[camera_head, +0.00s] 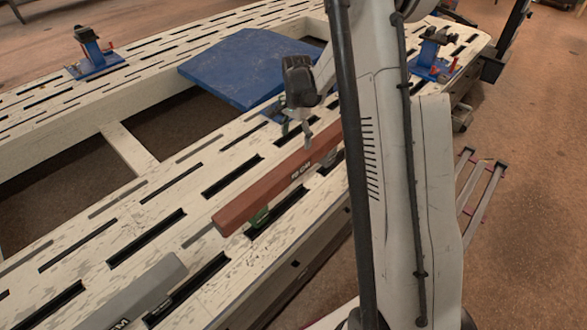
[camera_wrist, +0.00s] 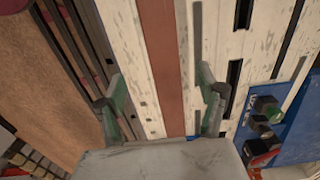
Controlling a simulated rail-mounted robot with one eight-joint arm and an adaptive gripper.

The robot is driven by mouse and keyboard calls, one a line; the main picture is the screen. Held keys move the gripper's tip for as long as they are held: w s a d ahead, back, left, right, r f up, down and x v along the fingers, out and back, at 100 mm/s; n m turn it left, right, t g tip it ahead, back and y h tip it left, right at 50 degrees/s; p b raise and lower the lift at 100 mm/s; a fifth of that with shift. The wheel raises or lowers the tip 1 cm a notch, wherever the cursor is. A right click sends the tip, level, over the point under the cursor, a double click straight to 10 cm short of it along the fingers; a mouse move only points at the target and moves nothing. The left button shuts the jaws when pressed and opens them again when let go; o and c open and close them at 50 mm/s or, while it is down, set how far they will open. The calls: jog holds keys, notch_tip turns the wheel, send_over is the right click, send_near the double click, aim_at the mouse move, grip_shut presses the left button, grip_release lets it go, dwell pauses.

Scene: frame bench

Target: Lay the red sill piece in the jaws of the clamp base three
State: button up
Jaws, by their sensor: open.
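The red sill piece (camera_head: 270,188) is a long brown-red bar lying along the near side of the pale slotted bench, its far end hidden behind my arm. In the wrist view the sill piece (camera_wrist: 162,55) runs between my two open fingers, with a gap on each side. My gripper (camera_head: 297,130) is over its far part and holds nothing; it also shows in the wrist view (camera_wrist: 160,88). Blue clamp bases stand at the far left (camera_head: 94,62) and far right (camera_head: 432,66). Another blue base (camera_wrist: 262,128) is right of my gripper. I cannot tell which is three.
A blue panel (camera_head: 245,68) lies across the bench frame beyond my gripper. A grey bar (camera_head: 150,290) lies at the front left. A green thing (camera_head: 260,216) shows under the sill piece. The bench frame has large openings. A small rack (camera_head: 482,190) stands on the floor at right.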

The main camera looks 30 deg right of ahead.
aim_at(295, 160)
notch_tip(295, 160, down, 6)
jog(key=shift+f+b, duration=0.25)
jog(key=shift+b, duration=0.55)
jog(key=f+b, duration=0.1)
jog(key=f, duration=0.1)
jog(key=f+b, duration=0.1)
jog(key=f, duration=0.2)
jog(key=shift+w+a, duration=0.2)
grip_shut()
